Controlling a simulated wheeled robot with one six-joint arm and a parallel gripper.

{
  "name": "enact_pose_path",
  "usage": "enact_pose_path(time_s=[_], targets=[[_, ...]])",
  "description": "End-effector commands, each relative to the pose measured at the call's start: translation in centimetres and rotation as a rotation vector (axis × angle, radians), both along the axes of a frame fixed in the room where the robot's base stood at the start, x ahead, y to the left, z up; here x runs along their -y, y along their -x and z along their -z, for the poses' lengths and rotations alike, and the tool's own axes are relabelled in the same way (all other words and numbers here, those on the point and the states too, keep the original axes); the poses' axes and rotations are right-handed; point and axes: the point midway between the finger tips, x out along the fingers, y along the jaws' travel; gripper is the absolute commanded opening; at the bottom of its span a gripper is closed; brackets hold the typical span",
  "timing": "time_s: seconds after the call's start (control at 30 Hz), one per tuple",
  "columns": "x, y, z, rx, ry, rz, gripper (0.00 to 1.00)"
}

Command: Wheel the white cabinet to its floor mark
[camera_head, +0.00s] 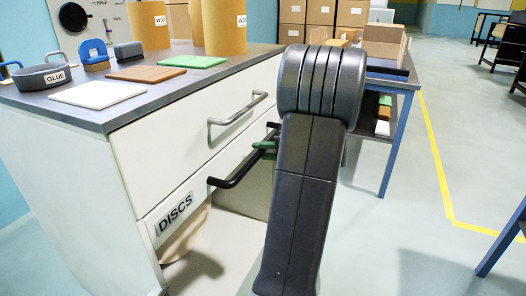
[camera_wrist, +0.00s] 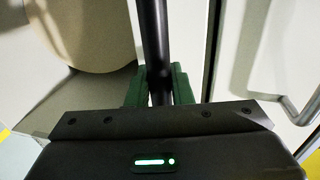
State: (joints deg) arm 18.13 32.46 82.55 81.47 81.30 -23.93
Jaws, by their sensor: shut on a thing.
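A white cabinet (camera_head: 88,187) with a grey top stands at the left in the head view. Its upper front has a grey metal handle (camera_head: 238,122); its lower front carries a "DISCS" label (camera_head: 175,213) and a black bar handle (camera_head: 232,176). My gripper (camera_head: 264,146), with green fingers, is shut on the black bar near its far end. In the wrist view the bar (camera_wrist: 152,35) runs between the green fingers (camera_wrist: 160,78). My arm hides part of the cabinet's right side.
On the cabinet top are a glue dish (camera_head: 45,77), brushes, a white tile (camera_head: 98,94), brown and green tiles and kraft rolls (camera_head: 224,27). A blue-legged table (camera_head: 397,137) with boxes stands close at the right. Open floor with a yellow line (camera_head: 437,160) lies beyond.

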Motion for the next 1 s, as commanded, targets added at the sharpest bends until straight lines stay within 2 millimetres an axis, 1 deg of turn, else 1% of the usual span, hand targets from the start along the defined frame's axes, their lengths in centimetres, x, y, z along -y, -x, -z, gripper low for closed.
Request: enact_pose_path(time_s=[0.4,0.43,0.5,0.83,0.93,1.0], targets=[[0.0,0.1,0.2,-0.003,0.001,-0.001,0.00],[0.0,0.1,0.1,-0.003,0.002,-0.002,0.26],[0.0,0.0,0.1,-0.002,0.001,-0.001,0.39],[0.3,0.1,-0.1,0.000,0.001,0.000,0.39],[1.2,0.4,-0.4,-0.001,0.001,0.002,0.39],[2.3,0.9,-0.7,-0.001,-0.001,0.003,0.39]])
